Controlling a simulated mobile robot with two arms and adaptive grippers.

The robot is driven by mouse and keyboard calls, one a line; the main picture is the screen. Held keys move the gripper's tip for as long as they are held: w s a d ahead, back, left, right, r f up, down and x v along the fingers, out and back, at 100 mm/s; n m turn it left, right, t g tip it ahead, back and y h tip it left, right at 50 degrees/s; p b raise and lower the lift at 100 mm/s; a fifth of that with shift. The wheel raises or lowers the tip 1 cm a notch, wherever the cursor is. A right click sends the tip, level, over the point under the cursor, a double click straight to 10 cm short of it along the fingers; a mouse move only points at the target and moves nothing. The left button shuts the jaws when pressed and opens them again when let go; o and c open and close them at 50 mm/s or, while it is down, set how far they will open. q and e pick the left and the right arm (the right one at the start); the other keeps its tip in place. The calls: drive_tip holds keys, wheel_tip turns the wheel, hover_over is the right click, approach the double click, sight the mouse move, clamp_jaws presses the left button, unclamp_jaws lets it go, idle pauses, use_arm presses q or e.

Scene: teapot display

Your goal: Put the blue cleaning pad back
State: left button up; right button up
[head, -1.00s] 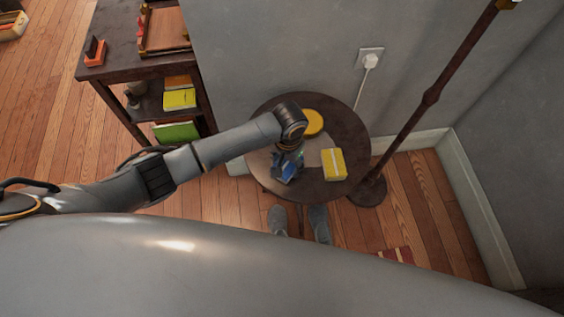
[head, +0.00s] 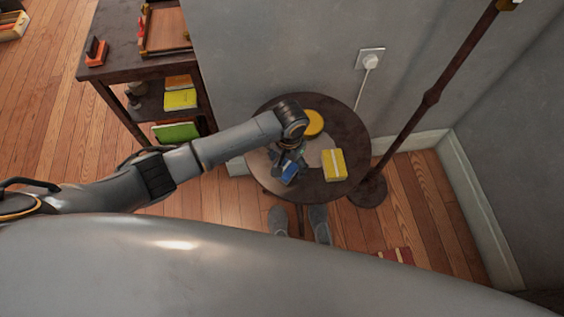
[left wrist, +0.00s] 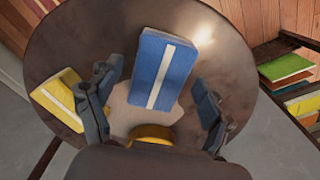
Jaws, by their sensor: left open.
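The blue cleaning pad (left wrist: 163,70) has a white stripe and lies on the round dark table (left wrist: 65,40). In the left wrist view it sits just beyond and between the fingers of my left gripper (left wrist: 155,108), which is open with nothing between its fingertips. In the head view the left gripper (head: 287,165) is over the table, and the pad (head: 291,172) shows partly behind it. A yellow pad with a pale stripe (head: 334,165) lies to the right on the same table (head: 354,130). My right gripper is in neither view.
A round yellow object (head: 313,122) is at the back of the table. A floor lamp pole (head: 430,97) stands to the right. A dark shelf (head: 120,65) with books is at the left. A wall socket with a plug (head: 370,60) is behind.

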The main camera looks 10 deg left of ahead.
sight(287, 166)
use_arm(q)
wheel_tip(287, 166, up, 11)
drive_tip(key=p, duration=0.1)
drive_tip(key=shift+r, duration=0.15)
drive_tip(key=shift+s, duration=0.1)
idle(0.4)
